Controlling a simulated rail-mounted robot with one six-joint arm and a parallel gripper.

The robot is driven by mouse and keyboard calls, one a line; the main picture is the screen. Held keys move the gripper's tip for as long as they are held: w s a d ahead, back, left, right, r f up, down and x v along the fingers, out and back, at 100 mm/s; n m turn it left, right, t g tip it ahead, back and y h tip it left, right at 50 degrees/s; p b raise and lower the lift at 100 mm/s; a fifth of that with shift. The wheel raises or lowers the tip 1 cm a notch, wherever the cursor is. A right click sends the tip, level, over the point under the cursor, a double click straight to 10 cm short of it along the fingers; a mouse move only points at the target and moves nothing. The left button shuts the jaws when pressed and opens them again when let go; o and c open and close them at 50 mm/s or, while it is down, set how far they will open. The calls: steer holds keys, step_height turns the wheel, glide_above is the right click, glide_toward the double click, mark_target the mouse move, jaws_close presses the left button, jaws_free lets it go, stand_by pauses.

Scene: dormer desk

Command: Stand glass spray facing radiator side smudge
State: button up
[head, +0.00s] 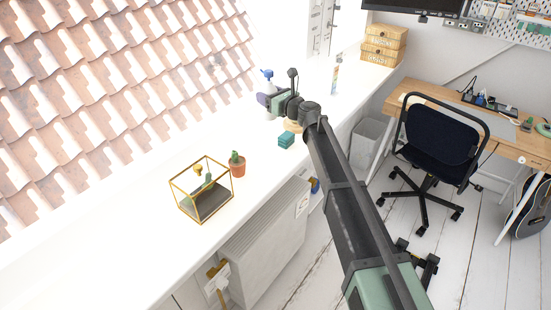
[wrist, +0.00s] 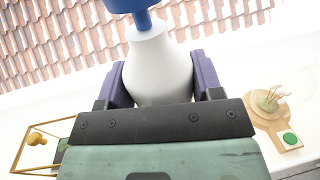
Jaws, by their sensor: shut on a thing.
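The glass spray, a white bottle with a blue spray head (head: 267,73), is upright at the window sill. My gripper (head: 267,99) is shut around its white body. In the wrist view the white body (wrist: 160,65) sits between my two purple fingers, and the blue top is cut off by the frame edge. I cannot tell whether its base touches the sill or which way its nozzle points. A faint hazy mark (head: 189,68), perhaps a smudge, shows on the window. The white radiator (head: 268,235) is below the sill, toward the front.
A round wooden board (wrist: 265,118) is close beside my gripper. Wooden drawer boxes (head: 384,45) stand farther back. The sill between cactus and gripper is partly clear.

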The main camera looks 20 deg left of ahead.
step_height(320, 180, down, 20)
steer(key=b, duration=1.9)
steer(key=shift+r, duration=0.25)
steer(key=shift+f, duration=0.15)
steer(key=o, duration=0.7)
steer(key=shift+f, duration=0.1)
steer(key=o, duration=0.5)
